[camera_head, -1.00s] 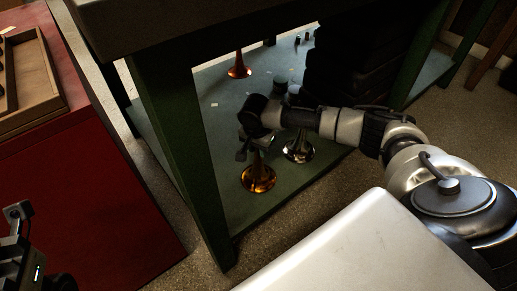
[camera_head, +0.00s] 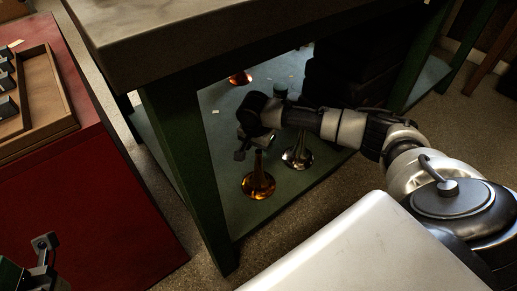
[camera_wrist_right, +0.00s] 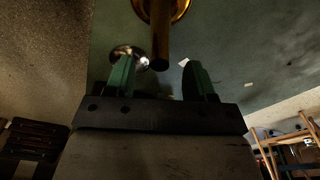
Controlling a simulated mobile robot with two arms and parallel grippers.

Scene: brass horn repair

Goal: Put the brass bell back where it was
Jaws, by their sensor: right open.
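The brass bell (camera_head: 258,186) stands upright, flare down, on the green lower shelf (camera_head: 232,212) near its front left corner. My right gripper (camera_head: 248,146) is open just above and beside the bell's thin stem. In the right wrist view the brass bell (camera_wrist_right: 160,12) is at the top, its stem pointing toward the gap between the green fingertips of my right gripper (camera_wrist_right: 159,68); the fingers are apart and not closed on it. My left gripper (camera_head: 44,243) is at the lower left edge, its jaws unclear.
A silver bell (camera_head: 298,156) stands right of the brass bell, close to my right arm. A copper bell (camera_head: 240,78) is farther back. A green table leg (camera_head: 190,165) and the tabletop (camera_head: 180,40) bound the shelf. A red cabinet (camera_head: 75,200) with a wooden tray (camera_head: 52,75) is left.

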